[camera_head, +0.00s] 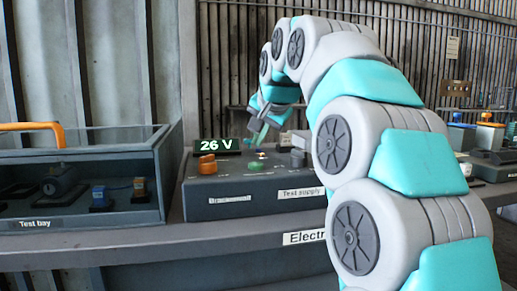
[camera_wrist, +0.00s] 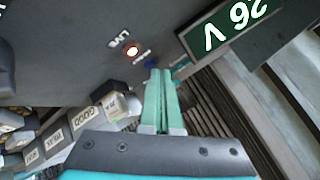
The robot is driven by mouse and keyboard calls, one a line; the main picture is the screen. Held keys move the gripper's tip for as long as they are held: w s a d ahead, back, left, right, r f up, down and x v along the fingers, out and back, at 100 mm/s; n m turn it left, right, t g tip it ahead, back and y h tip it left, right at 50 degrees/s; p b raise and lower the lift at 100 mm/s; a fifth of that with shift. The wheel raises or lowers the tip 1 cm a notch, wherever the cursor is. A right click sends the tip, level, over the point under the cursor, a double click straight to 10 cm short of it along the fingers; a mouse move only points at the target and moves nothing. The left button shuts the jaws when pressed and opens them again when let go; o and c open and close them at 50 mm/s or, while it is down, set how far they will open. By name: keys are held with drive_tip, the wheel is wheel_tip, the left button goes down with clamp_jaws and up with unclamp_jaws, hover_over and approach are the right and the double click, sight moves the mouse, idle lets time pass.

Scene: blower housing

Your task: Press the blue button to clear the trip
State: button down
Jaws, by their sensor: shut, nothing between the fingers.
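The blue button (camera_wrist: 149,64) is small and sits on the dark panel in the wrist view, beside a printed label too blurred to read. My gripper (camera_wrist: 160,72) is shut and empty, its teal fingertips right by the button and partly over it. I cannot tell whether they touch it. In the head view my gripper (camera_head: 258,140) hangs over the top of the grey test supply box (camera_head: 250,203), and I cannot make out the blue button there. The display (camera_head: 217,145) reads 26 V. A lamp (camera_wrist: 132,50) by the word LIVE glows with a red rim.
An orange knob (camera_head: 207,164) and a green button (camera_head: 255,166) stand on the box. A glass-walled test bay (camera_head: 85,218) is at left on the bench. Blocks labelled GOOD and others (camera_wrist: 85,118) lie at left in the wrist view.

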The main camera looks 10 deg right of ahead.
sight(259, 153)
drive_tip(key=shift+r, duration=0.1)
idle(0.3)
drive_tip(key=shift+r+p, duration=0.7)
wheel_tip(259, 153, up, 5)
drive_tip(key=p, duration=0.4)
idle(0.3)
